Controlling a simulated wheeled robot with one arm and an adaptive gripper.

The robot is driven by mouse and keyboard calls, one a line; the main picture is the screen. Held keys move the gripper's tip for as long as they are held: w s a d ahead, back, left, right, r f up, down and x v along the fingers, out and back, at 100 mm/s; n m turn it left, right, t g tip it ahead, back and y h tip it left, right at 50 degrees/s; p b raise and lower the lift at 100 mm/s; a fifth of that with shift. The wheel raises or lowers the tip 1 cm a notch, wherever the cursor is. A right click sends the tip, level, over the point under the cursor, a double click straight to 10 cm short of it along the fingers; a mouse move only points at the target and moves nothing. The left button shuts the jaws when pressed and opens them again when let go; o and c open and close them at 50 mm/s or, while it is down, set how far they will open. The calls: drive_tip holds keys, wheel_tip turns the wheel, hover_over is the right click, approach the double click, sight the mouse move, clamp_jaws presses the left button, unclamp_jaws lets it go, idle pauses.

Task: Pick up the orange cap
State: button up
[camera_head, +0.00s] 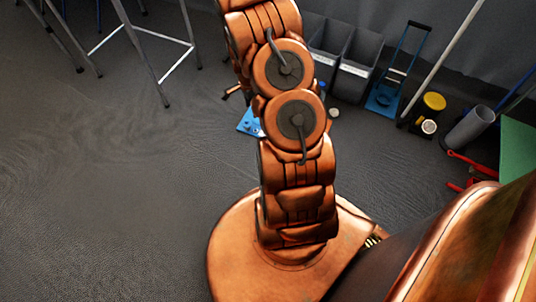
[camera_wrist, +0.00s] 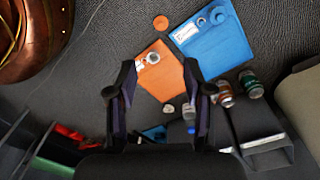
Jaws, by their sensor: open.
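A small round orange disc, which looks like the orange cap (camera_wrist: 160,22), lies on the dark floor in the wrist view, near the top middle. It is just above an orange board (camera_wrist: 157,80) and left of a blue board (camera_wrist: 222,48). My gripper (camera_wrist: 158,72) is open and empty, its two dark fingers spread over the orange board in the picture. The cap appears beyond the fingertips, apart from them. In the head view my arm hides most of this area; part of the blue board (camera_head: 249,123) shows, but I cannot make out the cap.
The blue board bears a blue round item (camera_wrist: 219,15). Grey bins (camera_head: 357,65) and a yellow-topped container (camera_head: 433,102) stand by the wall. Stool legs (camera_head: 150,50) are at upper left; left floor is clear.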

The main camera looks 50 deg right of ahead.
drive_tip(key=d+f+m+b, duration=0.1)
drive_tip(key=f+b, duration=0.1)
drive_tip(key=f, duration=0.6)
drive_tip(key=s+d+f+m+b, duration=0.1)
drive_tip(key=d+f+m+b, duration=0.1)
drive_tip(key=f, duration=0.6)
drive_tip(key=s+d+f+m+b, duration=0.1)
drive_tip(key=f+m+b, duration=0.1)
drive_tip(key=f, duration=0.5)
drive_tip(key=shift+s+d+f+t+b, duration=0.2)
drive_tip(key=shift+d+f+t+b, duration=0.15)
drive_tip(key=shift+b, duration=0.3)
drive_tip(key=shift+s+f+b, duration=0.15)
drive_tip(key=shift+f+b, duration=0.75)
drive_tip(key=shift+f, duration=1.1)
drive_tip(key=shift+s+f+b, duration=0.15)
drive_tip(key=shift+f+b, duration=0.75)
drive_tip(key=shift+f, duration=1.1)
drive_tip(key=shift+d+r, duration=0.1)
drive_tip(key=c, duration=0.8)
